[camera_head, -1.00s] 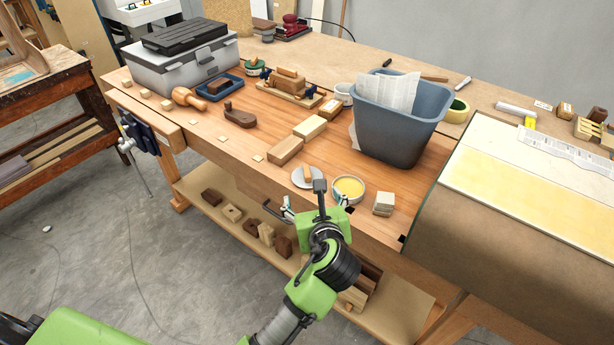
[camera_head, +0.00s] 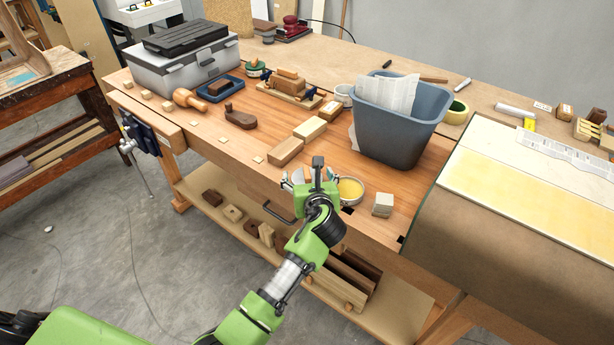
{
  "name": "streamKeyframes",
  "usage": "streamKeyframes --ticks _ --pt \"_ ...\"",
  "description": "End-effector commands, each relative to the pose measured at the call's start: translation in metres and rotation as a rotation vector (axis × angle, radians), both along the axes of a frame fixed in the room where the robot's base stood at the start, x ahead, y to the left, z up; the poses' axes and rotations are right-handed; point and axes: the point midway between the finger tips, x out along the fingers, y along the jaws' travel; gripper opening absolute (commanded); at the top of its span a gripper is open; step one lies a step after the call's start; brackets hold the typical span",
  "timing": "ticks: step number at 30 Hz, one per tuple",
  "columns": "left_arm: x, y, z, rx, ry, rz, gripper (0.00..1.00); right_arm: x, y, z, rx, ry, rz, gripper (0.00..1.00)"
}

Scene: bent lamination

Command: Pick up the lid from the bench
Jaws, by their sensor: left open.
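A round grey lid (camera_head: 297,176) lies flat near the front edge of the wooden bench (camera_head: 240,150), with a small wooden piece on or against it. My left gripper covers most of it. Just right of it stands an open round tin (camera_head: 350,190) with yellow contents, partly hidden by a finger. My left gripper (camera_head: 310,179) is open, its fingers spread to either side of the lid in this view. I cannot tell whether they touch the lid or stay above it. My right gripper is not in view.
Right of the tin is a small stack of pale blocks (camera_head: 383,204). Two wooden blocks (camera_head: 286,151) lie behind the lid. A blue-grey bin (camera_head: 395,125) stands farther back. A sloped panel (camera_head: 500,225) fills the right. Bare bench lies left of the lid.

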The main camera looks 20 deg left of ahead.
Motion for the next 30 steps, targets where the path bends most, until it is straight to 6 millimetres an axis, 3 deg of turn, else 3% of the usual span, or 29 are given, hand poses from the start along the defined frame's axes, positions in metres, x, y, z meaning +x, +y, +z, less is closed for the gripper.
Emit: streamKeyframes --ticks 6,14,18,30 --pt "0.019 0.009 -0.008 -0.001 -0.001 -0.001 0.74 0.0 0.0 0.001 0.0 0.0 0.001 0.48" --pt "0.021 0.01 -0.01 -0.001 -0.001 -0.001 0.74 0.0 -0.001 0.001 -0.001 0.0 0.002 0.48" --pt "0.021 0.01 -0.01 -0.001 -0.001 -0.001 0.42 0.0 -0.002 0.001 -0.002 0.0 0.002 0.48" --pt "0.021 0.01 -0.008 -0.001 -0.001 -0.001 0.42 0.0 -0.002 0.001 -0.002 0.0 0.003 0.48"
